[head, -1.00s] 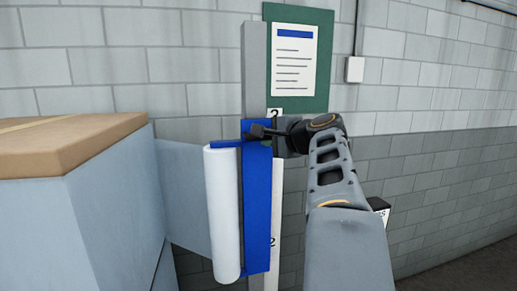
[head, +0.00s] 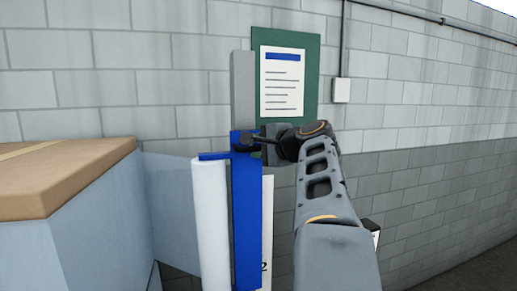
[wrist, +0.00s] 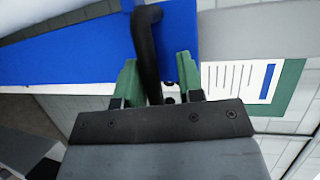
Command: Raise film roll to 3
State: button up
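The white film roll (head: 209,225) stands upright on the left of a blue carriage (head: 245,215) on a grey mast (head: 243,85). A white scale strip (head: 267,215) runs beside the carriage, and a "2" is visible low on it. Its upper mark is hidden behind my arm and the carriage. My gripper (head: 262,143) is at the carriage's top end, at its black handle (head: 245,146). In the wrist view its green fingers (wrist: 157,75) stand on both sides of the handle (wrist: 148,45); it looks shut on it, though a narrow gap seems to show on one side.
A pallet load with a brown top (head: 65,175) stands at left, and a translucent film sheet (head: 180,205) stretches from it to the roll. A green board with a paper notice (head: 283,80) and a small switch box (head: 342,90) are on the block wall behind.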

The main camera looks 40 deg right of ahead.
jog(key=shift+o, duration=0.4)
jog(key=shift+f, duration=0.15)
jog(key=shift+s, duration=0.1)
jog(key=shift+s+d, duration=0.1)
jog(key=shift+s, duration=0.2)
jog(key=s+r+b, duration=0.2)
jog(key=s+b, duration=0.1)
jog(key=s, duration=1)
jog(key=shift+d+r+b, duration=0.15)
jog(key=shift+r+b, duration=0.2)
jog(key=shift+w, duration=0.1)
